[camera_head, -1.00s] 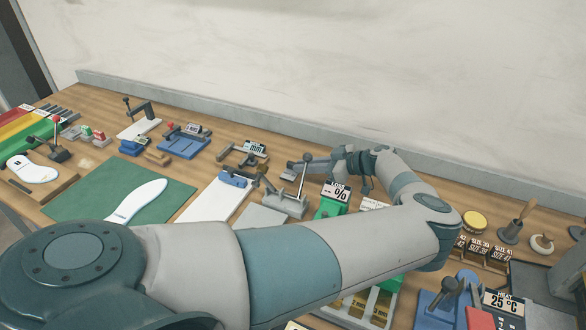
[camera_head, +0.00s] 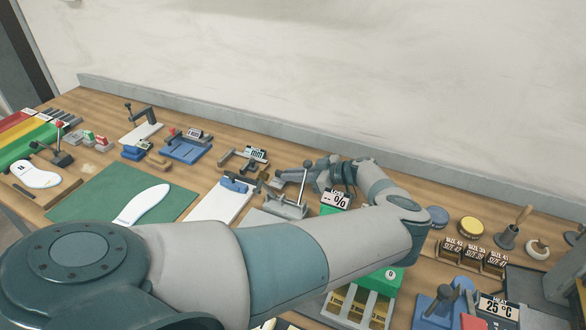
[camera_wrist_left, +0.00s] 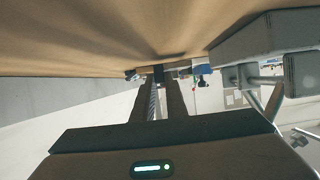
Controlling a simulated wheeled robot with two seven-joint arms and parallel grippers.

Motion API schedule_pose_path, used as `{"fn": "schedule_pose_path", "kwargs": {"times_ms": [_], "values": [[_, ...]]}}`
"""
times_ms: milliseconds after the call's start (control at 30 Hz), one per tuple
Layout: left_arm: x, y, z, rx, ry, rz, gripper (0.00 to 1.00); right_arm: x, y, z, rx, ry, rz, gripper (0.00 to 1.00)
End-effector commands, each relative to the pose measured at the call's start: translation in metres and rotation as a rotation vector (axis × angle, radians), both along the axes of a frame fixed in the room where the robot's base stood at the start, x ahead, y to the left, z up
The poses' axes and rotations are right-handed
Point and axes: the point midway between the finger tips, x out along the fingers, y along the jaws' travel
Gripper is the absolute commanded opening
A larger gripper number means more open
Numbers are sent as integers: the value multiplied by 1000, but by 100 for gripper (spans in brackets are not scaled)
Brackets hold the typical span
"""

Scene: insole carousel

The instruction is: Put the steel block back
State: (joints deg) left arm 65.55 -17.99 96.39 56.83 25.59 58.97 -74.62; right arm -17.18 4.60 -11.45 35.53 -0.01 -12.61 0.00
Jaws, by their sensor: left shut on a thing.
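My left gripper (camera_head: 318,176) reaches along the back of the bench, level and pointing left, just behind a grey lever fixture (camera_head: 286,206). In the left wrist view its two fingers (camera_wrist_left: 160,98) are shut on a small dark block (camera_wrist_left: 158,75) at their tips, which I take to be the steel block. In the head view the lever and the gripper itself largely hide the block. The block's face and exact tilt cannot be told. My right gripper is not in view.
A "%" display (camera_head: 337,197) stands close in front of the gripper, and a "mm" gauge (camera_head: 256,156) is to its left. A white board (camera_head: 215,203) and green mat (camera_head: 110,195) lie left.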

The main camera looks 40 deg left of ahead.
Motion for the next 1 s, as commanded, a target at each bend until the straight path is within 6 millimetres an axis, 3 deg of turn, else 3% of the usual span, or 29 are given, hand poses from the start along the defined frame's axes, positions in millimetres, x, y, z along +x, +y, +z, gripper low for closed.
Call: {"fn": "schedule_pose_path", "kwargs": {"times_ms": [567, 600, 667, 1000], "values": [[0, -2, -13, -1, 1, -2, 0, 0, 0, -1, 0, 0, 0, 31], [0, -2, -13, -2, 1, -2, 14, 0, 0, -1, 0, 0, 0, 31], [0, -2, -12, -2, 1, -2, 29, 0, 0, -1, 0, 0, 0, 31], [0, -2, -11, -2, 1, -2, 31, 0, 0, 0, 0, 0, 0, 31]]}}
